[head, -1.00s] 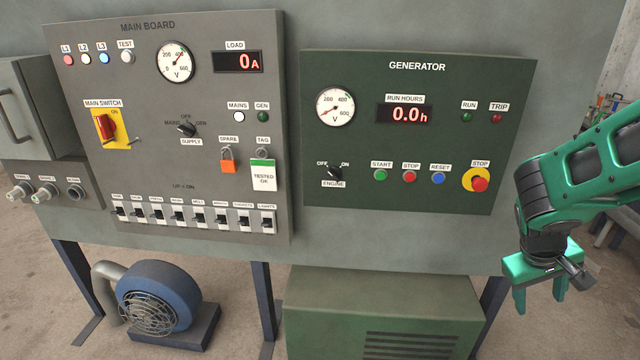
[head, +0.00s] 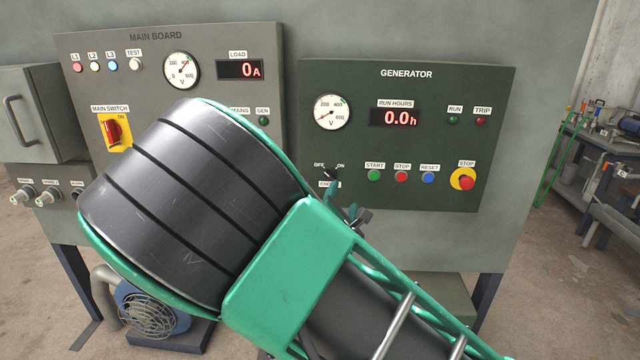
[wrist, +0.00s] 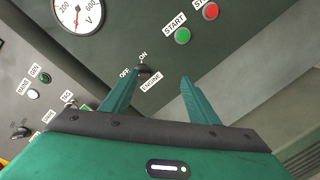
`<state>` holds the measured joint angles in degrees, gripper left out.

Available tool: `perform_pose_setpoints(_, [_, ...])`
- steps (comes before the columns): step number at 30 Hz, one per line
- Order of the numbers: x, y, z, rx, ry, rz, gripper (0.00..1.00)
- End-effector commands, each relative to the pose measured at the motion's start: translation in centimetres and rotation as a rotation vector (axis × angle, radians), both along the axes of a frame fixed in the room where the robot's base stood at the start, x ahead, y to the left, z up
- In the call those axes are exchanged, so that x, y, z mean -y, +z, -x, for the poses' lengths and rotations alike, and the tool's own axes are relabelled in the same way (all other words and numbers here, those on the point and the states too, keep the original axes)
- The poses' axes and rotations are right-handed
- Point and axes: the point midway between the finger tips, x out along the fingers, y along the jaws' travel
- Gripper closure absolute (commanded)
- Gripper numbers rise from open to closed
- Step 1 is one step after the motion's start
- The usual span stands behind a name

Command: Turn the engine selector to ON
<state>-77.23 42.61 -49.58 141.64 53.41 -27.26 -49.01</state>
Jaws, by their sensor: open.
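The engine selector (head: 330,174) is a small black knob on the green generator panel (head: 490,140), between its OFF and ON marks. In the head view it shows just above my arm, partly hidden. In the wrist view the selector (wrist: 147,72) lies just beyond the tip of the left finger. I cannot tell clearly which mark it points to. My gripper (wrist: 160,79) is open and empty, with its two green fingers pointing toward the panel. The selector is nearer the left finger than the middle of the gap. In the head view my gripper is mostly hidden behind my arm.
Right of the selector are the green START button (head: 374,175), red STOP button (head: 401,177), blue RESET button (head: 428,178) and the STOP mushroom on yellow (head: 467,182). The main board (head: 90,90) at left is partly covered by my arm. A blower (head: 150,308) stands below.

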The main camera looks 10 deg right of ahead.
Motion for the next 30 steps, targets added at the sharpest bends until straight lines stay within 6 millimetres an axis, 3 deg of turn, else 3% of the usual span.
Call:
perform_pose_setpoints(3, [-2.4, 0.6, -0.2, 0.014, 0.063, 0.065, 0.45])
perform_pose_setpoints(6, [-2.9, 0.8, -0.5, 0.017, 0.077, 0.083, 0.45])
perform_pose_setpoints(11, [-2.1, 0.8, -2.1, 0.018, 0.072, 0.082, 0.45])
perform_pose_setpoints(24, [0.3, 0.8, -8.9, 0.018, 0.069, 0.08, 0.45])
perform_pose_setpoints(30, [0.8, 0.8, -10.3, 0.017, 0.07, 0.079, 0.45])
